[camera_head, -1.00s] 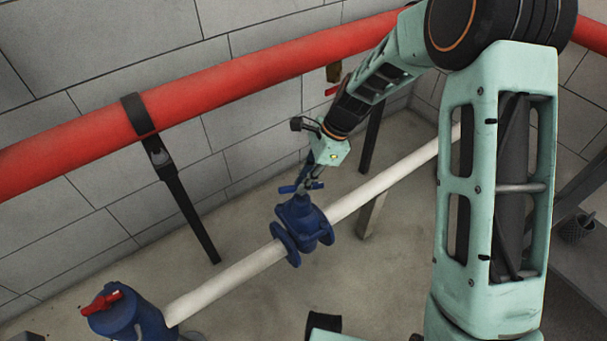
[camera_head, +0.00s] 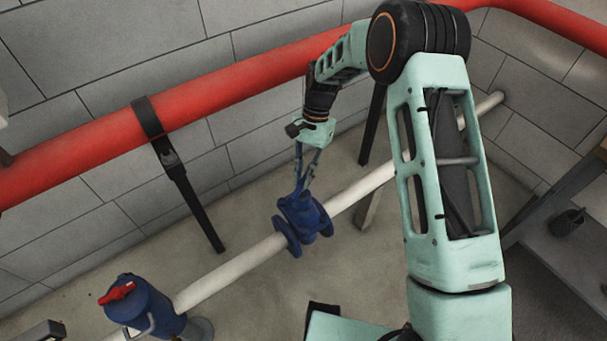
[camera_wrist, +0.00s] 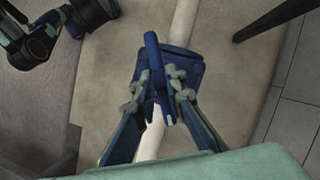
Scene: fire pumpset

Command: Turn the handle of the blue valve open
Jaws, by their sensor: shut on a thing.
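The blue valve (camera_head: 305,219) sits in line on the white pipe, with a flange on each side. Its blue handle (camera_wrist: 152,55) shows in the wrist view as a bar running up the picture between my fingers. My gripper (camera_head: 301,188) reaches down onto the top of the valve. In the wrist view, the fingers of my gripper (camera_wrist: 158,88) are on both sides of the handle and shut on it. The valve body (camera_wrist: 185,68) lies beneath. In the head view the fingers largely hide the handle.
The white pipe (camera_head: 232,271) runs diagonally above the floor. A second blue fitting (camera_head: 150,304) with a red handle (camera_head: 117,291) stands at lower left. A thick red pipe (camera_head: 90,146) runs along the block wall, with a black support (camera_head: 186,200) below it.

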